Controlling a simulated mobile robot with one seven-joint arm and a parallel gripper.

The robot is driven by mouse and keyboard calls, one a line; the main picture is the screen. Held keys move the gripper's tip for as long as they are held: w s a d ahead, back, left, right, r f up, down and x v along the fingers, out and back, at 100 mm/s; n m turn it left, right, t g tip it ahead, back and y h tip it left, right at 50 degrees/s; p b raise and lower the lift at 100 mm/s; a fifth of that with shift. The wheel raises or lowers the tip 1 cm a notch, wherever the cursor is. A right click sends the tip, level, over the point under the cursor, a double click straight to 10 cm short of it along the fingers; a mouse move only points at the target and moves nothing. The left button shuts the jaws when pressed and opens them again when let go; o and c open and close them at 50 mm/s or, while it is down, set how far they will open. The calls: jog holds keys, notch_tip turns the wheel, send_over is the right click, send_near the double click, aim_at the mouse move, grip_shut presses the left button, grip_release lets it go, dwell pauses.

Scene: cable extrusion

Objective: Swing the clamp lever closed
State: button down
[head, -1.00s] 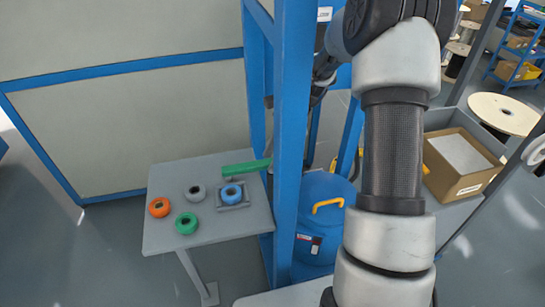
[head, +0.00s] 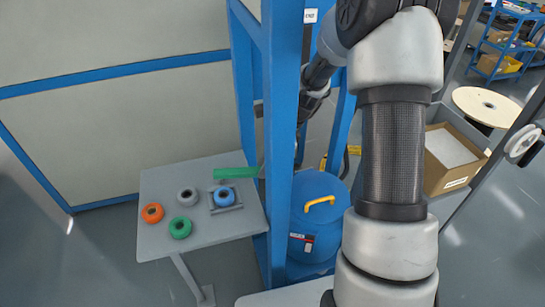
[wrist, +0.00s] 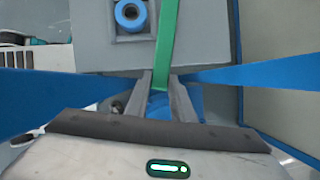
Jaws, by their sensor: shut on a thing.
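The green lever (head: 236,173) is a long flat bar above the far right part of the small grey table. In the wrist view the lever (wrist: 166,45) runs from the top edge down to my gripper (wrist: 165,98). My gripper is shut on its near end, one finger on each side. A blue ring (head: 224,196) sits in a grey square holder (head: 236,207) on the table, and the ring (wrist: 130,14) shows left of the lever in the wrist view. In the head view the blue post hides most of my gripper.
Orange (head: 152,213), green (head: 180,228) and grey (head: 187,196) rings lie on the grey table (head: 165,245). A blue post (head: 283,130) stands between the table and my arm. A blue drum (head: 318,220) with a yellow handle is behind my arm. A carton (head: 452,155) stands at right.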

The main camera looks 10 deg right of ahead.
jog(key=shift+s, duration=0.3)
jog(key=c, duration=1.5)
grip_release()
jog(key=shift+r, duration=0.15)
jog(key=p+v, duration=0.3)
jog(key=v, duration=1.4)
jog(key=shift+r, duration=0.15)
